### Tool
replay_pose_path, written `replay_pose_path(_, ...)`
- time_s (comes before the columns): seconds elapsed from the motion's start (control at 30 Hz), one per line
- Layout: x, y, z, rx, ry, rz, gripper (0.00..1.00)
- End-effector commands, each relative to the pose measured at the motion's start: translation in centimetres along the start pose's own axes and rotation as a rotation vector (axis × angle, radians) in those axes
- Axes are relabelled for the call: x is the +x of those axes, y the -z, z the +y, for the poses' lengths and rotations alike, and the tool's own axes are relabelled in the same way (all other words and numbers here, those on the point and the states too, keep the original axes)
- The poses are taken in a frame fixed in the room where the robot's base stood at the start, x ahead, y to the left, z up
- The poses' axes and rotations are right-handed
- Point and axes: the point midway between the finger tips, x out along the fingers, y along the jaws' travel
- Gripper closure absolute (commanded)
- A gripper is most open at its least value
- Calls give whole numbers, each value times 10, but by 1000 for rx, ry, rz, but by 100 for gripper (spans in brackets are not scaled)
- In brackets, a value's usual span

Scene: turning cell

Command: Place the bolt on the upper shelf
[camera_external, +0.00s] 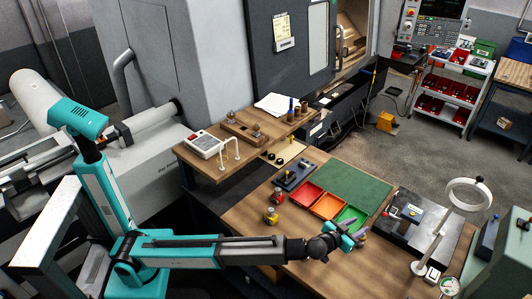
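My gripper (346,240) is low over the wooden bench, at the green tray (359,215), and covers part of it. It is small and seen from the side and above, so I cannot tell whether its fingers are open or shut. A small purple piece (362,232) shows right beside the fingers; I cannot tell what it is or whether they touch it. I cannot make out the bolt for certain; it may be hidden by the gripper or too small. The upper shelf (250,153) is a raised wooden board at the back left of the bench.
The shelf bears a white control box (204,144), a wooden block (243,133), papers (274,105) and several brown cylinders. Red (307,194) and orange (329,205) trays adjoin the green one. A ring lamp (468,194) stands right. Bare bench lies left of a yellow-topped item (271,216).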

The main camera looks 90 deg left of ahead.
Motion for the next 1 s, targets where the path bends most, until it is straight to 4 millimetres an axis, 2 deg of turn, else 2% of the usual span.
replay_pose_path(0.1, -7, 25, 1, -2, -1, 3, 62)
replay_pose_path(0.17, -8, 32, 0, -7, 0, -3, 62)
replay_pose_path(0.57, 31, -14, -32, -346, -3, -243, 62)
replay_pose_path(1.0, 60, -58, -59, -866, 17, -594, 62)
